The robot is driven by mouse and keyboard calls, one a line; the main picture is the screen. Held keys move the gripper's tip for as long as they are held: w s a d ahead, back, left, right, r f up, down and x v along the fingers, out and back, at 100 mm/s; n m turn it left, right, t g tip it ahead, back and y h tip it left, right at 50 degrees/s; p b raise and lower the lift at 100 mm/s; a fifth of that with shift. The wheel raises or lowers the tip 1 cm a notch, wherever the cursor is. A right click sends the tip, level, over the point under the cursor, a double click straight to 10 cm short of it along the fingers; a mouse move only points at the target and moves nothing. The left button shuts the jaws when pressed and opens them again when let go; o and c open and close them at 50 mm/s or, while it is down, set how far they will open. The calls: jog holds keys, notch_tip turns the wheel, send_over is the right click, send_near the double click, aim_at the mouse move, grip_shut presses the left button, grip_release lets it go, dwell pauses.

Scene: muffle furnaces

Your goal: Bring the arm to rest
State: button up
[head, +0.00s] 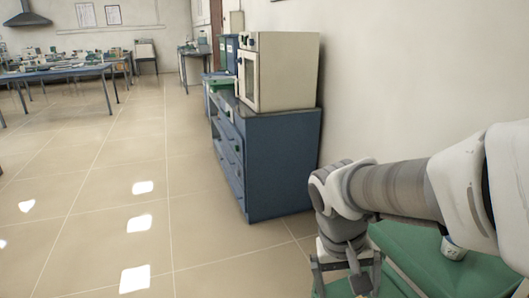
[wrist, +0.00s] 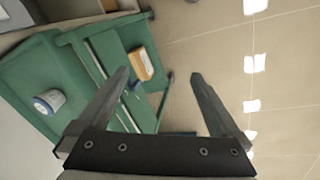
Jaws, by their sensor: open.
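My arm reaches in from the right in the head view and bends down at the elbow-like joint. My gripper (head: 346,275) hangs at the end of it, pointing down beside and partly over a green cart or table (head: 455,275). In the wrist view my gripper (wrist: 160,90) shows two dark fingers spread wide apart, with nothing between them held. Below the fingers lie the green cart (wrist: 28,72) and the tiled floor.
A white jar (wrist: 48,101) stands on the green surface; a small white container (head: 453,248) shows there in the head view. An orange-and-white box (wrist: 142,63) lies farther along. A blue cabinet (head: 275,165) carries a cream furnace (head: 290,70).

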jog(key=s+r+t+y, duration=0.3)
jog(key=s+r+t, duration=0.2)
jog(key=s+r, duration=0.15)
notch_tip(320, 180, up, 22)
jog(key=p, duration=2.1)
jog(key=shift+a+r+n+p, duration=0.25)
jog(key=shift+a+n+p, duration=0.1)
jog(key=shift+n+p, duration=0.05)
